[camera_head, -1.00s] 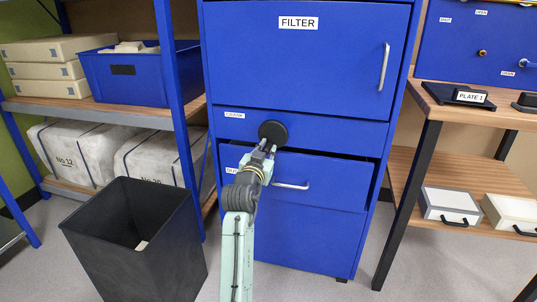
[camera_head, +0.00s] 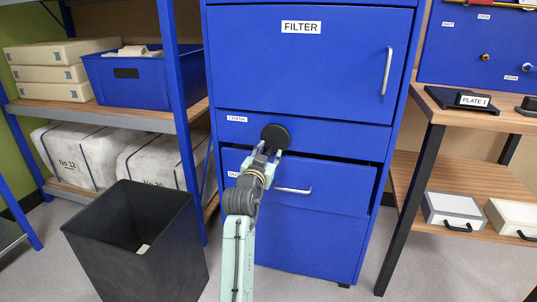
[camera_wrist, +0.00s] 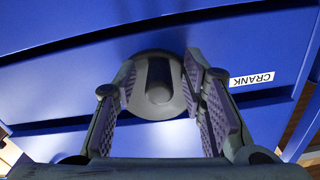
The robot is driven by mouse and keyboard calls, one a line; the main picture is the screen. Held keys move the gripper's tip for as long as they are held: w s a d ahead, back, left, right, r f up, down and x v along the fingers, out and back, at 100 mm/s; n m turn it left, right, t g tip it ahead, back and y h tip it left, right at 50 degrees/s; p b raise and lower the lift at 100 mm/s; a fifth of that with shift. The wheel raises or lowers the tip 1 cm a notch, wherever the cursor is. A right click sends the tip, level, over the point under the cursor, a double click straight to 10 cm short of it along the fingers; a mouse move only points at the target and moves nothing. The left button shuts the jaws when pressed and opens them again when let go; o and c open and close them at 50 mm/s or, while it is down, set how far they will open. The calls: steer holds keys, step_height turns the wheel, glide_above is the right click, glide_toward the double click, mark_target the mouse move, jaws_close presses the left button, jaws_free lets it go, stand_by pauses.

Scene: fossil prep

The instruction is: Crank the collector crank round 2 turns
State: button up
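The collector crank is a dark round disc (camera_head: 275,137) on the blue cabinet front, beside a small CRANK label (camera_head: 237,119). In the wrist view the disc (camera_wrist: 175,103) is grey, with a dark upright bar (camera_wrist: 158,80) at its middle. My gripper (camera_head: 268,152) is at the disc from below and in front. In the wrist view my gripper (camera_wrist: 160,82) is open, one ridged finger pad on each side of the disc, with gaps to the bar. I cannot tell whether the pads touch the disc's rim.
Below the crank, a drawer (camera_head: 330,183) with a silver handle stands slightly out. The FILTER door (camera_head: 330,65) above is shut. A black bin (camera_head: 130,240) stands at left on the floor. A wooden bench (camera_head: 440,112) is at right.

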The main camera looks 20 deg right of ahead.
steer(key=shift+s, duration=0.1)
steer(key=v, duration=1.2)
steer(key=shift+r, duration=0.1)
